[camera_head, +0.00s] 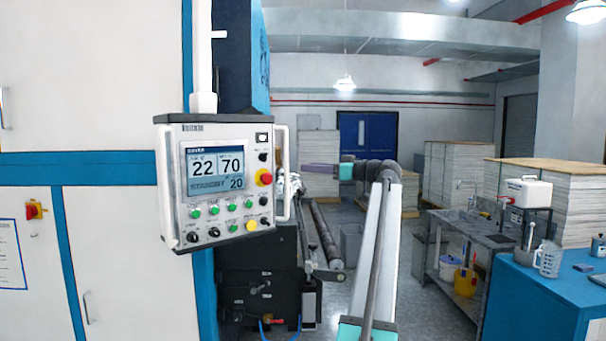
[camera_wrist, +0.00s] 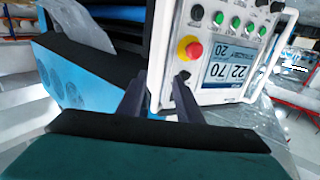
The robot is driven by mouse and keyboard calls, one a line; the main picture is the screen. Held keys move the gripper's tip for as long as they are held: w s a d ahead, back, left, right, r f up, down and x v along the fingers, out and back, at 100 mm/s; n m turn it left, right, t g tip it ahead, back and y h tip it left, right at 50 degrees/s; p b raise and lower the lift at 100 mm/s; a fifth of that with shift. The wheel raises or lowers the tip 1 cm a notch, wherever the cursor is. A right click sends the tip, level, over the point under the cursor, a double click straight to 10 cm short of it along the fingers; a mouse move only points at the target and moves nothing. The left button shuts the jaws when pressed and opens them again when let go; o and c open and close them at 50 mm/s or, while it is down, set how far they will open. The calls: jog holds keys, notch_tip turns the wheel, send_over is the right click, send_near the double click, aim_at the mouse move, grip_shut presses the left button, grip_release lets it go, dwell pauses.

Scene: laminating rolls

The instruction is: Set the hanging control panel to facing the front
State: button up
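The hanging control panel (camera_head: 222,222) is a white box with a screen, buttons and a red emergency knob, on a white post. Its face is turned towards the head camera, slightly angled. A pale bar handle (camera_head: 282,175) runs down its right side. My gripper (camera_head: 304,168) comes in from the right, close to that handle. In the wrist view the panel (camera_wrist: 244,48) appears upside down, and my gripper (camera_wrist: 158,100) has its two dark fingers apart. The panel's near white edge and handle lie between or just beyond the fingertips; contact cannot be told.
A large white and blue machine (camera_head: 110,230) stands at the left behind the panel. Dark rollers (camera_head: 325,235) lie low behind my arm. A grey bench (camera_head: 480,238), a blue cabinet (camera_head: 540,300) and paper stacks (camera_head: 560,190) stand at the right.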

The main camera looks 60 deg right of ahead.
jog(key=shift+s+b, duration=0.35)
jog(key=shift+s, duration=1.05)
